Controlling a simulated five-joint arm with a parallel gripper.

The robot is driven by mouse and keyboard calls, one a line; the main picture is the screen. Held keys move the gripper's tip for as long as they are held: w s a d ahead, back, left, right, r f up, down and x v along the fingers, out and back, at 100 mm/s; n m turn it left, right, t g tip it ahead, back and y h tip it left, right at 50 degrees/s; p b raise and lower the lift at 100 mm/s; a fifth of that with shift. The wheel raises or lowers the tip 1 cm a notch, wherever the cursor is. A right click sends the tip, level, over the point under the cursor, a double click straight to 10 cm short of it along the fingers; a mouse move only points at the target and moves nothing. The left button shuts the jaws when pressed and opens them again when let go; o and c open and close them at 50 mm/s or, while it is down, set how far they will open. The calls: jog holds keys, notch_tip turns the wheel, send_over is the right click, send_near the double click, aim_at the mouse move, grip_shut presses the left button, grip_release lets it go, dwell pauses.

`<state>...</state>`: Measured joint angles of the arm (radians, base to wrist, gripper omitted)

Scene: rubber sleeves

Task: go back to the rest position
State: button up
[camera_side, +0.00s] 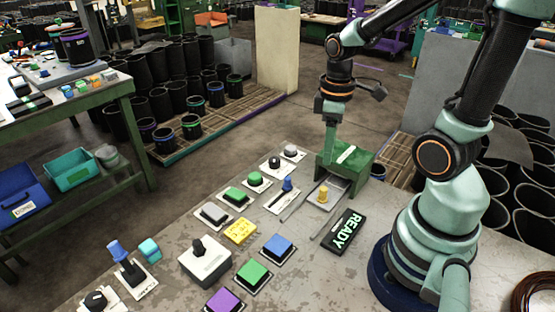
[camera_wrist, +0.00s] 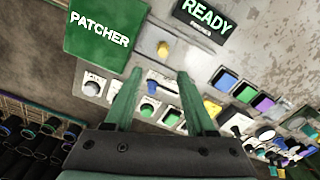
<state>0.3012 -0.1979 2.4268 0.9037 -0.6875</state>
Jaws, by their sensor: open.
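The green box (camera_side: 358,164) has a white label on top; in the wrist view the box (camera_wrist: 105,32) reads "PATCHER". A yellow knob (camera_side: 323,194) stands on a metal slide in front of it. No rest-position mark can be made out.
The bench (camera_side: 318,272) carries several coloured buttons, a blue lever (camera_side: 287,184), a joystick (camera_side: 125,262) and a black READY sign (camera_side: 343,231). Black sleeves (camera_side: 190,125) stand on pallets behind. A green table (camera_side: 75,95) is at left. The air above the panel is clear.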

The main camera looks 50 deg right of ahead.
jog(key=w+a+r+m+t, duration=0.3)
jog(key=a+r, duration=0.5)
jog(key=r, duration=0.3)
jog(key=shift+m+t, duration=0.7)
jog(key=shift+t, duration=0.5)
